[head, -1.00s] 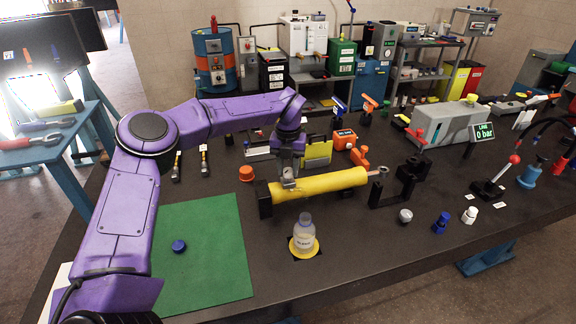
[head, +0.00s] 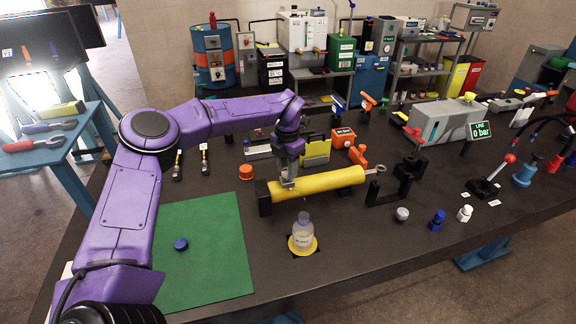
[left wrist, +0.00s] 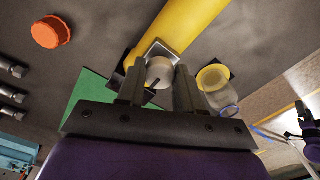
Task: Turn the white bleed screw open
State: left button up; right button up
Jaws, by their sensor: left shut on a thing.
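The yellow cylinder (head: 330,183) lies across black supports on the dark bench. The white bleed screw (left wrist: 160,72) shows in the left wrist view, on a pale block at the cylinder's near end. My left gripper (head: 289,183) comes down on that end from above. In the left wrist view its two fingers (left wrist: 160,84) stand on either side of the screw, shut on it. In the head view the screw is hidden by the fingers. My right gripper is in neither view.
A clear bottle (head: 303,234) stands on a yellow ring just in front of the cylinder. An orange cap (head: 246,172) lies to its left. A green mat (head: 205,265) with a blue cap (head: 181,244) is at front left. The grey line unit (head: 445,122) reads 0 bar.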

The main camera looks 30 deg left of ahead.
aim_at(286, 170)
pick_arm(q)
jog(key=shift+w+a+r, duration=0.1)
jog(key=shift+r, duration=0.1)
dwell(0.3)
jog(key=o, duration=0.9)
jog(key=shift+o, duration=0.7)
jog(key=shift+s, duration=0.3)
jog(key=shift+w, duration=0.1)
jog(key=shift+r, duration=0.35)
notch_tip(286, 170, up, 10)
jog(key=b, duration=0.2)
jog(key=shift+f, duration=0.1)
